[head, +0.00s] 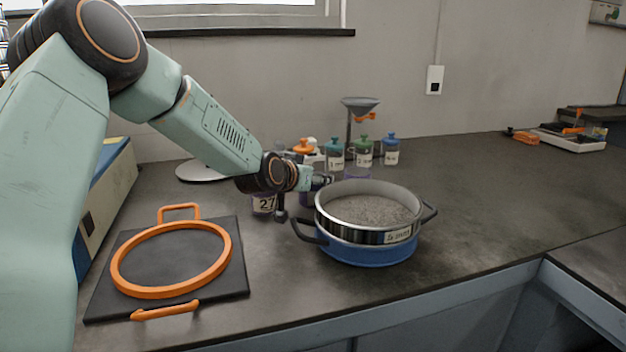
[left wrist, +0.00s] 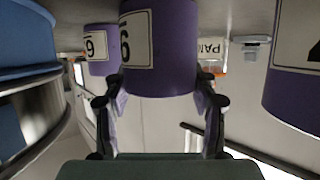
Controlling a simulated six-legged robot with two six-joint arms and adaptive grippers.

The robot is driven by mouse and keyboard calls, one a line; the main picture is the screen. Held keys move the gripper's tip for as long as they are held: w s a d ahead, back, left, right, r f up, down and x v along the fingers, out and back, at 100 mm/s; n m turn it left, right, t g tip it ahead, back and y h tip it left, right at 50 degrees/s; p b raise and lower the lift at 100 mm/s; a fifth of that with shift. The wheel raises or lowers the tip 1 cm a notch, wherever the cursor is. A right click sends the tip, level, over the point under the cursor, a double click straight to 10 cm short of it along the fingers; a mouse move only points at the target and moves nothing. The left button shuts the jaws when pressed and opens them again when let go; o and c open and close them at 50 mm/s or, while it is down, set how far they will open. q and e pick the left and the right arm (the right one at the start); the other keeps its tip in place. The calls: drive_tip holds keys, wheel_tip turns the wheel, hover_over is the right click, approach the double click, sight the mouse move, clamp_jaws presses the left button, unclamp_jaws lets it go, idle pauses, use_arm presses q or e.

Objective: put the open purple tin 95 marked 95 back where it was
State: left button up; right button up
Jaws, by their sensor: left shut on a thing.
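A purple tin (left wrist: 160,60) with a white label is between the fingers of my left gripper (left wrist: 160,100) in the left wrist view. The label shows one digit that reads as 6 or 9 from this turned angle; the rest is out of sight. In the head view my left gripper (head: 302,194) is behind and left of the sieve, shut on this tin, which is mostly hidden there. Whether the tin is open, or touches the worktop, I cannot tell. A second purple tin (left wrist: 101,68) and a third purple tin (left wrist: 288,88) stand at either side. My right gripper is not in view.
A steel sieve (head: 352,230) of grey grains sits on a blue pan (head: 365,252) with dark handles. A tin marked 27 (head: 264,204) stands left of the gripper. Lidded jars (head: 363,154) and a funnel stand (head: 360,104) are behind. An orange ring (head: 123,280) lies on a dark mat (head: 235,281).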

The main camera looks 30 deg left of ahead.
use_arm(q)
drive_tip(key=shift+f, duration=0.2)
drive_tip(key=o, duration=1.2)
drive_tip(key=shift+o, duration=0.2)
drive_tip(key=shift+r, duration=0.15)
drive_tip(key=shift+s+r+p, duration=0.2)
drive_tip(key=shift+p, duration=0.1)
drive_tip(key=p+v, duration=0.7)
drive_tip(key=v, duration=0.4)
drive_tip(key=shift+s+p, duration=0.2)
drive_tip(key=shift+p, duration=0.1)
